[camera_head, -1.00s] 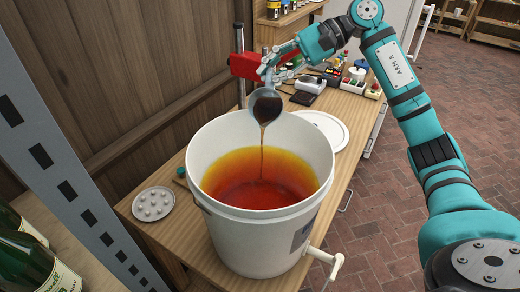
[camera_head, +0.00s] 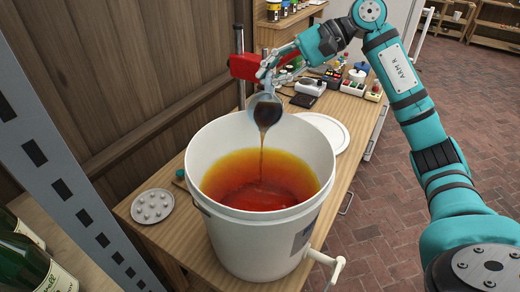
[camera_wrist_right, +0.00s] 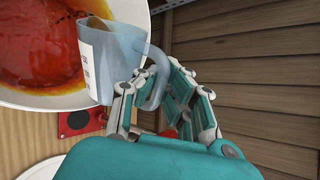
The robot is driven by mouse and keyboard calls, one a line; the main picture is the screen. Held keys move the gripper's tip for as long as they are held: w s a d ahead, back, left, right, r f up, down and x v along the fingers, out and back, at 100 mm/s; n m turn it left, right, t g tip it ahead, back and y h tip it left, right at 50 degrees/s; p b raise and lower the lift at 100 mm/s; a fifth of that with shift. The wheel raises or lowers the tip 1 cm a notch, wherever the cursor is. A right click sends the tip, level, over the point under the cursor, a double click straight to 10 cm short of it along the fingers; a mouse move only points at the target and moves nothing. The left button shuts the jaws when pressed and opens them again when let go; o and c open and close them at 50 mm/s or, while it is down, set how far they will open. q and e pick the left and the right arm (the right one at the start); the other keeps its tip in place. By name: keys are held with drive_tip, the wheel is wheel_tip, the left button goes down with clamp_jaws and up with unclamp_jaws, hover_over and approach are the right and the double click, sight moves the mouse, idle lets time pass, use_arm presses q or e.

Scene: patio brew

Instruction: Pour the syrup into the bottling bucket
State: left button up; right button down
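The white bottling bucket (camera_head: 262,240) stands on the wooden bench with amber-red liquid (camera_head: 255,185) in it and a spigot (camera_head: 328,262) low at its right side. My right gripper (camera_head: 272,72) is shut on the handle of a clear measuring jug (camera_head: 266,108), tilted over the bucket's far rim. A thin dark stream of syrup runs from the jug into the liquid. In the right wrist view the gripper fingers (camera_wrist_right: 160,95) hold the handle of the jug (camera_wrist_right: 115,55), beside the bucket (camera_wrist_right: 140,12). My left gripper is not in view.
A white lid (camera_head: 325,130) lies behind the bucket, and a tray of caps (camera_head: 152,206) lies at left. A red capper (camera_head: 243,66), a scale (camera_head: 310,87) and small items stand farther back. Green bottles (camera_head: 35,265) sit at lower left by a metal post.

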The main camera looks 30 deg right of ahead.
sight(266, 90)
drive_tip(key=shift+s+a+r+n+t+h, duration=0.4)
drive_tip(key=shift+s+r, duration=0.15)
drive_tip(key=shift+r, duration=0.05)
idle(0.6)
drive_tip(key=shift+s+a, duration=0.2)
drive_tip(key=shift+s+a+r+n+t+h+b, duration=0.25)
drive_tip(key=shift+s+a+b, duration=0.15)
drive_tip(key=shift+s, duration=0.1)
drive_tip(key=shift+s+a+r+n+t+h+b, duration=0.15)
drive_tip(key=shift+s+a+r+n+t+b, duration=0.1)
drive_tip(key=shift+s+a, duration=0.15)
drive_tip(key=shift+s+a+r+b, duration=0.1)
drive_tip(key=shift+s+a+b, duration=0.15)
drive_tip(key=shift+s+b, duration=0.15)
drive_tip(key=shift+s+a+r+n+t+h+b, duration=0.25)
drive_tip(key=shift+s+a+n+t+h+b, duration=0.1)
drive_tip(key=shift+s+a+n+t+b, duration=0.15)
drive_tip(key=shift+s+a+r+n+t+h+b, duration=0.2)
drive_tip(key=shift+s+a+n+t+h+b, duration=0.15)
drive_tip(key=shift+s+a+n+t, duration=0.2)
drive_tip(key=shift+d, duration=0.1)
